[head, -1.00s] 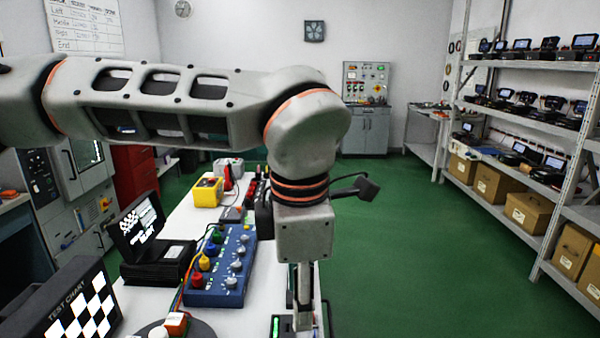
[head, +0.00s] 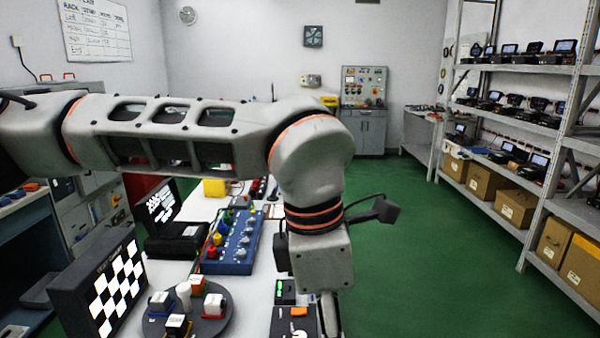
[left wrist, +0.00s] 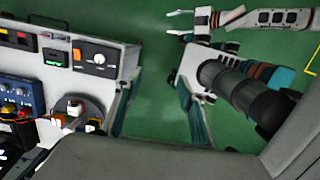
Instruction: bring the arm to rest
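My left arm crosses the head view from the left and bends down at the right. Its gripper (head: 331,318) points down beside the front right edge of the bench and is cut by the lower frame edge. I see it edge-on, so its opening is hidden, and I see nothing held in it. My right gripper (left wrist: 176,23) shows in the left wrist view, over the green floor, with two pale fingers apart and nothing between them.
The white bench (head: 262,285) carries a blue knob box (head: 232,245), a checkerboard screen (head: 100,290), a round dark turntable (head: 215,320) with several small blocks, and a control box (head: 290,318) close to my left gripper. Shelves (head: 560,125) stand right. The green floor between is clear.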

